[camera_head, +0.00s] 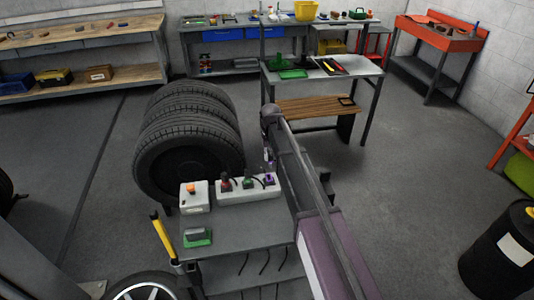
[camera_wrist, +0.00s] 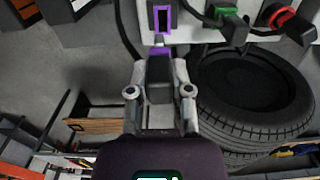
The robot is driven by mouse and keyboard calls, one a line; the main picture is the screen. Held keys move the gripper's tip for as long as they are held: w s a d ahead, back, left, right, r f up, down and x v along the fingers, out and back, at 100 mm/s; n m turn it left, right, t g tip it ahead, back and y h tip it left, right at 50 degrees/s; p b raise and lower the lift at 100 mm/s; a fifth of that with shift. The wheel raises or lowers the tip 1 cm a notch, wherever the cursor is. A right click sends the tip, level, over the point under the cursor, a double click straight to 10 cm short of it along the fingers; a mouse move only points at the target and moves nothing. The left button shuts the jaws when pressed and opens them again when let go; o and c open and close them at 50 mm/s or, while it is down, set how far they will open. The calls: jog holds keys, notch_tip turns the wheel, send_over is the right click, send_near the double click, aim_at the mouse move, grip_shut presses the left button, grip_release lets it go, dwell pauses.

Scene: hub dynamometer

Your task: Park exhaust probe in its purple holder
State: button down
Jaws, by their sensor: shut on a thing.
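My gripper (camera_wrist: 160,70) is shut on the exhaust probe (camera_wrist: 159,84), a dark block with a purple band and a short grey tip. The purple holder (camera_wrist: 162,32), a purple-rimmed dark slot in the white block, lies just beyond the tip in the wrist view. The slot looks empty, and the tip appears apart from it; the exact gap is hard to judge. My arm hides most of my gripper there.
The white block (camera_head: 236,191) also carries green and red holders with dark plugs and cables, left of the purple one. A white box with an orange button (camera_head: 195,196) stands beside it on the grey cart (camera_head: 245,236). Stacked tyres (camera_head: 187,143) stand close behind the cart.

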jog(key=shift+s+a, duration=0.1)
jog(key=shift+f, duration=0.2)
jog(key=shift+f+b, duration=2.55)
jog(key=shift+b, duration=0.2)
jog(key=shift+f+b, duration=1.4)
jog(key=shift+c, duration=2.3)
grip_release()
jog(key=shift+s, duration=0.2)
